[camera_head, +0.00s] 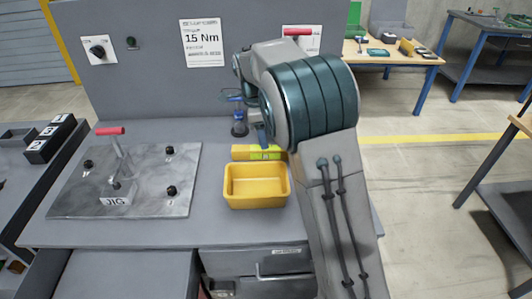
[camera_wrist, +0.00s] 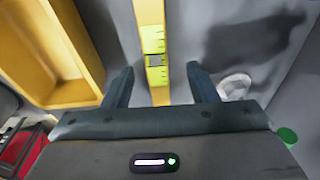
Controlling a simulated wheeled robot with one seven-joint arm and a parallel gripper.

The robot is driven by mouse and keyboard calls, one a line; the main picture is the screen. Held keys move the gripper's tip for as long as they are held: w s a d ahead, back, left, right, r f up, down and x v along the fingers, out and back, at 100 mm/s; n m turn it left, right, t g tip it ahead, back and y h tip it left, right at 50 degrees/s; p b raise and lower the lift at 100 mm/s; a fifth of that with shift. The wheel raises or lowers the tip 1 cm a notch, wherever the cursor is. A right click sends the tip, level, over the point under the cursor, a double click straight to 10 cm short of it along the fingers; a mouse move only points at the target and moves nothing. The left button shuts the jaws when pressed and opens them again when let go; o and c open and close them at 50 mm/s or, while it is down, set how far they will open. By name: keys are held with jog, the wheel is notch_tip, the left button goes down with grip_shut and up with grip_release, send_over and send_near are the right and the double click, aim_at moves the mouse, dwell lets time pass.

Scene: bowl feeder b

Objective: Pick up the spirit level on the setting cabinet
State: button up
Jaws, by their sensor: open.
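The spirit level is a yellow bar with a greenish vial window. In the head view the spirit level (camera_head: 241,153) lies on the grey cabinet top behind a yellow bin, its right part hidden by my arm. In the wrist view the spirit level (camera_wrist: 151,14) runs lengthwise from the top edge down between my fingers. My gripper (camera_wrist: 158,75) is open, with one finger on each side of the bar and a gap on both sides. Whether the fingertips are at the bar's height I cannot tell. In the head view my arm mostly hides the gripper.
The yellow bin (camera_head: 257,204) stands close in front of the level; it also shows in the wrist view (camera_wrist: 87,45). A jig plate (camera_head: 75,190) with a red-handled clamp lies left. An upright panel (camera_head: 140,70) closes the back.

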aim_at(265, 153)
jog(key=f, duration=0.5)
jog(key=shift+s+d+f, duration=0.25)
jog(key=shift+d+f, duration=0.05)
jog(key=shift+f, duration=0.05)
jog(key=shift+c, duration=0.3)
grip_shut()
jog(key=shift+r, duration=0.15)
